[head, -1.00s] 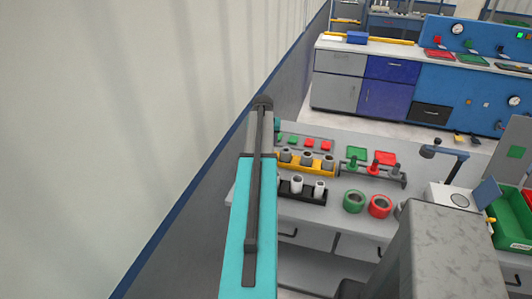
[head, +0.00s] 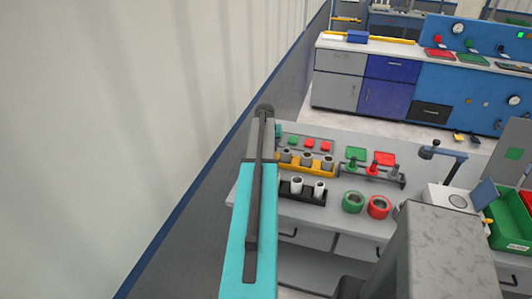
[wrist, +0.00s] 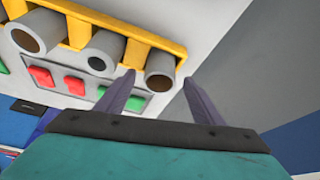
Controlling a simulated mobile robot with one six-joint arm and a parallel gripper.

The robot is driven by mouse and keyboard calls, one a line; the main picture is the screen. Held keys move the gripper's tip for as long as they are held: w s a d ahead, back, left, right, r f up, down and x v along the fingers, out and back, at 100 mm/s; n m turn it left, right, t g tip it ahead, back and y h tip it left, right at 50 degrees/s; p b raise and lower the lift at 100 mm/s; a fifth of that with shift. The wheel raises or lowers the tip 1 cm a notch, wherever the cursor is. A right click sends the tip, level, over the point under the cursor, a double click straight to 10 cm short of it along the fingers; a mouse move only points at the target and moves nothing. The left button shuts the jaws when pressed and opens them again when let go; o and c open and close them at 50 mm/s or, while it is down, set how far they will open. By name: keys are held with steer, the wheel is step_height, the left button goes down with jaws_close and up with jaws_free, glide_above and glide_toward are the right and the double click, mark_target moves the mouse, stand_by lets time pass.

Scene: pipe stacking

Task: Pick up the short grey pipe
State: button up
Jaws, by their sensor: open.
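Several grey pipes stand in a yellow holder on the bench. In the head view the leftmost grey pipe (head: 286,155) is close to my arm. In the wrist view, one grey pipe (wrist: 160,71) at the end of the yellow holder (wrist: 80,32) lies between my fingertips in the picture. My gripper (wrist: 159,77) is open, with one finger on each side of that pipe's line. I cannot tell how deep the fingers are around it, or whether they touch it. My fingers are hidden in the head view.
A black rack with white pipes (head: 319,189) stands in front of the yellow holder. Green (head: 353,201) and red (head: 379,206) rings lie to the right. A grey rack (head: 372,172) with upright parts stands behind them. A wall (head: 120,120) runs along the left.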

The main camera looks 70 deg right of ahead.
steer(key=shift+p+x, duration=0.4)
steer(key=shift+x, duration=0.95)
steer(key=c, duration=1.1)
steer(key=shift+r, duration=0.15)
steer(key=shift+c, duration=0.2)
step_height(320, 180, up, 10)
steer(key=b, duration=0.3)
